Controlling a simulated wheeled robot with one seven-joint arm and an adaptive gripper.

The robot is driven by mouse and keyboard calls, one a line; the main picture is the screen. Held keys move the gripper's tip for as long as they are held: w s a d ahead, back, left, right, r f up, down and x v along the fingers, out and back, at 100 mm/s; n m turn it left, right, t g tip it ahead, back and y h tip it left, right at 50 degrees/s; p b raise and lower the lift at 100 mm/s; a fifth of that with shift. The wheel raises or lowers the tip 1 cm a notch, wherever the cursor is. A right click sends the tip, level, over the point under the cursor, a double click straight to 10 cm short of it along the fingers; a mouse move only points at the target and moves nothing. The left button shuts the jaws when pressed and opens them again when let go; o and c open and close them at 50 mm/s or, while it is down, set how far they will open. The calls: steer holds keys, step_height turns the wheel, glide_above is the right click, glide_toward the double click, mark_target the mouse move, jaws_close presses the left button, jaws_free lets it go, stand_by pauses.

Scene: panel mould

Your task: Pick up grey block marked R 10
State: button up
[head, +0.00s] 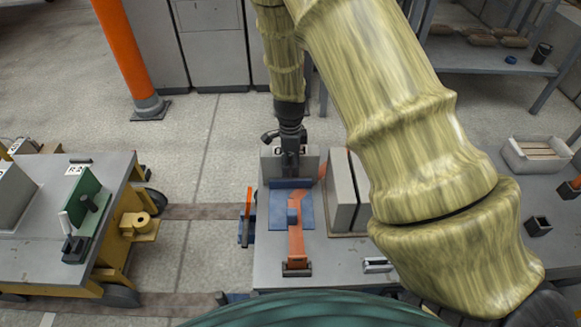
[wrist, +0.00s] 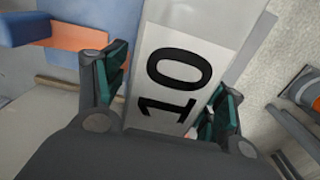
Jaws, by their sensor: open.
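A grey block (head: 309,162) stands upright at the far left edge of the grey table, behind a blue fixture. Its white top label is partly hidden by my gripper (head: 291,163) in the head view. In the wrist view the label on the block (wrist: 185,75) reads "10"; no R shows there. My gripper (wrist: 165,95) is open, pointing down, with one dark green-padded finger on each side of the block. I cannot tell whether either pad touches it.
A blue fixture (head: 277,208) with an orange clamp (head: 296,243) stands just in front of the block. Grey slabs (head: 342,190) stand to its right. A trolley (head: 108,223) stands at left across a floor gap. A pale crate (head: 535,154) is at right.

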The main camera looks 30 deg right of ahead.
steer(key=shift+c, duration=0.2)
steer(key=c, duration=1.3)
jaws_close()
steer(key=shift+r, duration=0.15)
